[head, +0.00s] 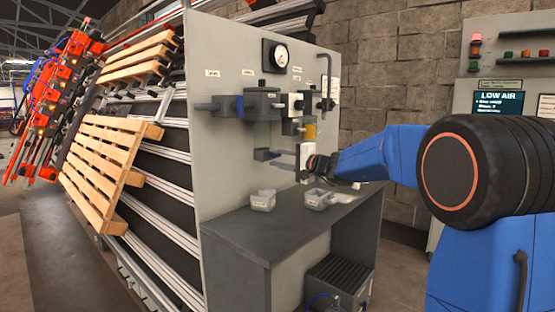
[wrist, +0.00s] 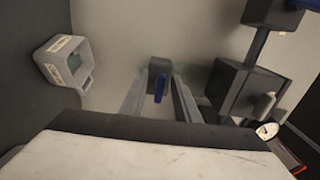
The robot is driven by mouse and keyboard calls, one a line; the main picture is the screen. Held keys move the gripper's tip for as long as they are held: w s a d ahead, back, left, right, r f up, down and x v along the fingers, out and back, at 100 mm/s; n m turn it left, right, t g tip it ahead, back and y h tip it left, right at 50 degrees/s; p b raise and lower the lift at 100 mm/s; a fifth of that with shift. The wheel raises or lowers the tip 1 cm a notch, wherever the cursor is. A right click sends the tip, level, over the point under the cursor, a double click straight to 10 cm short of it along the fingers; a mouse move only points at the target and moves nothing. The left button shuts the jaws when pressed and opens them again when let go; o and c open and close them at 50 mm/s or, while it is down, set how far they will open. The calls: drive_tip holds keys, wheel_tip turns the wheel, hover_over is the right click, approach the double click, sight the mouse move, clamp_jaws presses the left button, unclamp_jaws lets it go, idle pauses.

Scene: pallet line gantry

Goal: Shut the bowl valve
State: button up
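The bowl valve (head: 262,155) is a small dark block low on the grey panel, below the bowl unit. In the wrist view its blue lever (wrist: 160,87) stands out from the dark block (wrist: 159,66), pointing toward the bottom of the picture and tilted slightly. My gripper (head: 281,158) reaches in from the right, its fingers pointing at the valve. In the wrist view my gripper (wrist: 161,92) is open, one finger on each side of the lever, with a gap to each. I cannot tell how deep the lever lies between the fingertips.
A filter housing (head: 262,103) and a pressure gauge (head: 280,56) are on the panel (head: 222,150) above. A screen (head: 498,104) at right reads LOW AIR. Pallets (head: 105,160) lean at left.

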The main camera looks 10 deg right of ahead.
drive_tip(key=v, duration=1.7)
drive_tip(key=shift+s+d, duration=0.15)
drive_tip(key=s+a+f+n+g+h, duration=0.1)
drive_tip(key=s+a+f+n+g, duration=0.25)
drive_tip(key=s+a+f, duration=0.5)
drive_tip(key=s+a+f+n+g+h, duration=0.15)
drive_tip(key=s+a+f+g, duration=0.3)
drive_tip(key=s, duration=0.65)
drive_tip(key=s+d+f+n+g+h, duration=0.1)
drive_tip(key=s+d+f+n+h, duration=0.1)
drive_tip(key=s+d+f+h, duration=0.2)
drive_tip(key=s+d+f+n+h, duration=0.3)
drive_tip(key=s+f, duration=0.7)
drive_tip(key=s, duration=0.6)
drive_tip(key=shift+s+d+f+n+g+h, duration=0.2)
drive_tip(key=shift+d+f+n+g+h, duration=0.25)
drive_tip(key=shift+d, duration=0.75)
